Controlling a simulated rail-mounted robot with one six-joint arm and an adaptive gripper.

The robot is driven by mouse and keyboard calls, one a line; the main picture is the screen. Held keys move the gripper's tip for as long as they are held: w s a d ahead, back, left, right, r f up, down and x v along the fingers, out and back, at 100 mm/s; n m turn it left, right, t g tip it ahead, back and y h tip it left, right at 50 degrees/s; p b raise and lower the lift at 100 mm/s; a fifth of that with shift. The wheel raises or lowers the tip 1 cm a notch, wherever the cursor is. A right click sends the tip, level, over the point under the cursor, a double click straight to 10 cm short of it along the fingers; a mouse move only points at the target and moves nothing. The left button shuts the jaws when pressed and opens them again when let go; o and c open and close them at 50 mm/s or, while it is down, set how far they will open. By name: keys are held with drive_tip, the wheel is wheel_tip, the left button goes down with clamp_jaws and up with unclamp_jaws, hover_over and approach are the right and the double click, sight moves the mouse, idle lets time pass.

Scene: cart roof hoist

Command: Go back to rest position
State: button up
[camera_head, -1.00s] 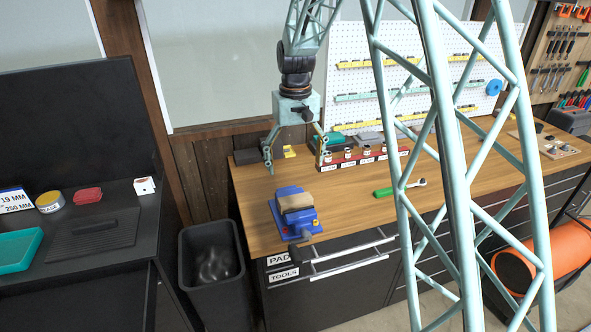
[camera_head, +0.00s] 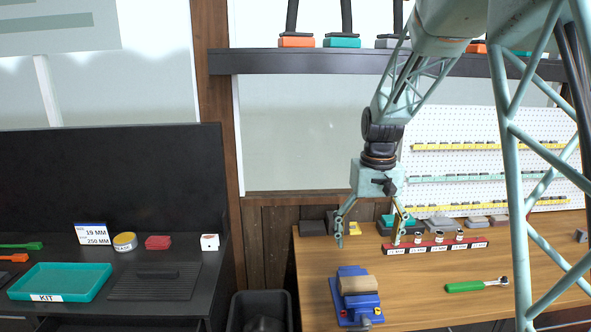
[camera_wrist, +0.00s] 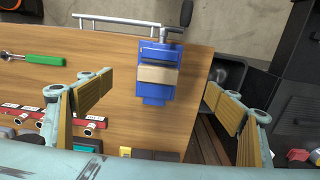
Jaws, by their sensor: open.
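My gripper (camera_head: 368,243) hangs from my arm over the back part of the wooden workbench (camera_head: 420,292). Its two fingers are spread apart with nothing between them. In the wrist view my gripper (camera_wrist: 165,118) shows wide open, with the bench top beyond the fingers. The blue vise (camera_head: 356,295) with a tan block in its jaws stands at the bench's left front, below and apart from the fingers. The vise also shows in the wrist view (camera_wrist: 154,88).
A red socket rail (camera_head: 435,246) and a green-handled ratchet (camera_head: 477,286) lie on the bench. A black bin (camera_head: 262,312) stands left of it. The dark table holds a teal KIT tray (camera_head: 60,281). A shelf (camera_head: 300,62) and pegboard (camera_head: 480,150) are behind.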

drive_tip(key=s+r+t+b, duration=0.1)
drive_tip(key=s+r+b, duration=0.3)
drive_tip(key=s, duration=0.7)
drive_tip(key=s+r+t+b, duration=0.15)
drive_tip(key=s+r, duration=0.45)
drive_tip(key=s, duration=0.6)
drive_tip(key=s+f+b, duration=0.2)
drive_tip(key=s, duration=0.9)
drive_tip(key=s+f+t+b, duration=0.1)
drive_tip(key=s+f+b, duration=0.2)
drive_tip(key=s, duration=0.9)
drive_tip(key=shift+s+m+b, duration=0.25)
drive_tip(key=shift+m+b, duration=0.05)
drive_tip(key=shift+b, duration=0.05)
drive_tip(key=shift+r, duration=0.1)
